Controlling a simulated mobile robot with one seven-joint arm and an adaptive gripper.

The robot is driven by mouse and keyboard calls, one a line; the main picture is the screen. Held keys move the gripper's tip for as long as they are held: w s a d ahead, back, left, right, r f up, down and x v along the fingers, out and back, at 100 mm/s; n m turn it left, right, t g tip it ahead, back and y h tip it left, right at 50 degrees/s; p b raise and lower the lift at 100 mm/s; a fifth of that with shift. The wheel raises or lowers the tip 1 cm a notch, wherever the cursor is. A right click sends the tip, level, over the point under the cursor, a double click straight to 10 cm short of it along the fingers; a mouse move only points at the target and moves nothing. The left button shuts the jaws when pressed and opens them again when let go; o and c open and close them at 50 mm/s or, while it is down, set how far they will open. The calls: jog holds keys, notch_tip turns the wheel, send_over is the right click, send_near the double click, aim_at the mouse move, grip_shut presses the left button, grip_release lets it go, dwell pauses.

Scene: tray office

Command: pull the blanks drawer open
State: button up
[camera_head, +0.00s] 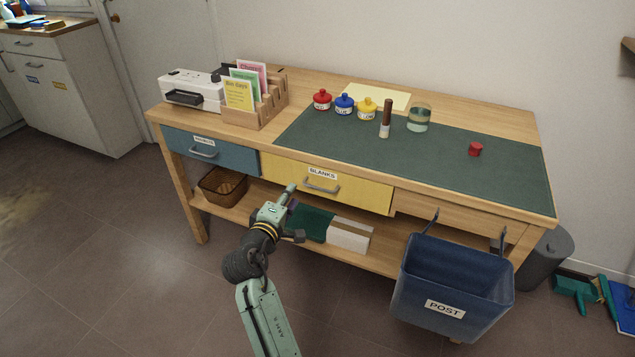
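The yellow blanks drawer (355,192) is shut under the table top, flush with its front. It carries a white BLANKS label and a grey bar handle (321,188). My gripper (291,193) is in front of the drawer, to the left of the handle in the picture. Its fingers point up and away toward the drawer front. Nothing shows held in it, and it appears apart from the handle. The finger gap is too small and turned away to show whether it is open or shut.
A blue drawer (225,157) is shut at left. A blue POST bin (450,287) hangs at the front right. A basket (222,186) and boxes (350,235) sit on the lower shelf. Jars and a brush stand on the green mat (450,165). The floor in front is mostly clear.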

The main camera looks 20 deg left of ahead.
aim_at(319, 189)
jog(key=w+d+f, duration=0.1)
jog(key=w+f, duration=0.1)
jog(key=w, duration=0.1)
jog(key=w+d+f+h+p, duration=0.1)
jog(key=w, duration=0.3)
jog(key=w+d+f+h+p, duration=0.1)
jog(key=w+f, duration=0.1)
jog(key=w, duration=0.2)
jog(key=shift+d+f, duration=0.1)
jog(key=shift+f, duration=0.2)
jog(key=shift+c, duration=0.4)
grip_shut()
